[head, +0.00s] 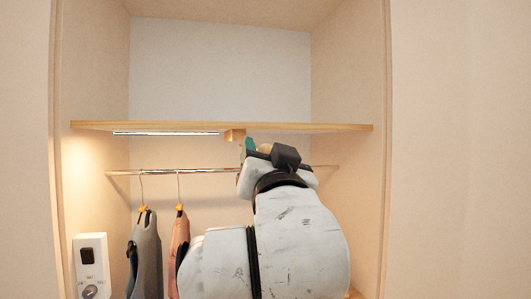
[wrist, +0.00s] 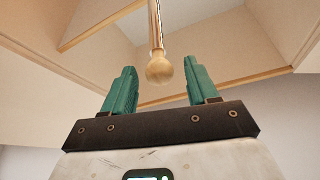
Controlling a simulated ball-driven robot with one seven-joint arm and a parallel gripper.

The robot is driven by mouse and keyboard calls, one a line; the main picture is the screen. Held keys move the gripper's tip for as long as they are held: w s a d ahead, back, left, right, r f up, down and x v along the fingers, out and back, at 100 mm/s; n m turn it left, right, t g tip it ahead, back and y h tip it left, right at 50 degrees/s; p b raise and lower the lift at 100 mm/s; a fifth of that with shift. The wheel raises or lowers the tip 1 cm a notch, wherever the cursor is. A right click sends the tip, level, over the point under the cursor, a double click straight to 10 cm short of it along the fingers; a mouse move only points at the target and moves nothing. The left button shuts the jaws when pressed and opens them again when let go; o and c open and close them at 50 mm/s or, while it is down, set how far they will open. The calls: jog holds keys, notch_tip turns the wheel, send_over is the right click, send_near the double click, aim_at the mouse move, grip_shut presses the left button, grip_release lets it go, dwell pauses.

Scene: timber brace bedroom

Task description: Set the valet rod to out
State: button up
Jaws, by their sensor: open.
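The valet rod (wrist: 155,30) shows in the wrist view as a thin rod ending in a round pale wooden knob (wrist: 159,70). My gripper (wrist: 160,78) is open, with one teal finger on each side of the knob and a visible gap on both sides. Whether the knob lies fully at fingertip depth I cannot tell.
A wooden shelf (head: 330,126) with a light strip (head: 165,133) spans the alcove. Below it a clothes rail (head: 155,171) carries a grey garment (head: 147,255) and a pink garment (head: 179,240). A white wall unit (head: 92,265) is at left. The space above the shelf is empty.

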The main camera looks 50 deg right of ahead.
jog(key=b+v, duration=0.1)
jog(key=v, duration=0.6)
jog(key=shift+s+a, duration=0.15)
jog(key=shift+f, duration=0.1)
jog(key=w+f+n+g+y, duration=0.1)
jog(key=w+f+n+y, duration=0.25)
jog(key=f, duration=0.65)
jog(key=w+f+n+g+y, duration=0.2)
jog(key=w+f+y, duration=0.15)
jog(key=f, duration=0.65)
notch_tip(320, 180, down, 17)
jog(key=s+n+g+y, duration=0.2)
jog(key=n+g, duration=0.1)
jog(key=g, duration=0.1)
jog(key=s+a+f+g+y, duration=0.1)
jog(key=s+f+g, duration=0.2)
jog(key=s+f, duration=0.4)
jog(key=s+a+f+n+g+y, duration=0.1)
jog(key=s+f+g+y, duration=0.1)
jog(key=s+f, duration=0.6)
jog(key=s+a+f+n+g+y, duration=0.1)
jog(key=s+f+g, duration=0.3)
jog(key=s+f, duration=0.4)
notch_tip(320, 180, down, 5)
jog(key=shift+a+r+y, duration=0.1)
jog(key=shift+a+y, duration=0.5)
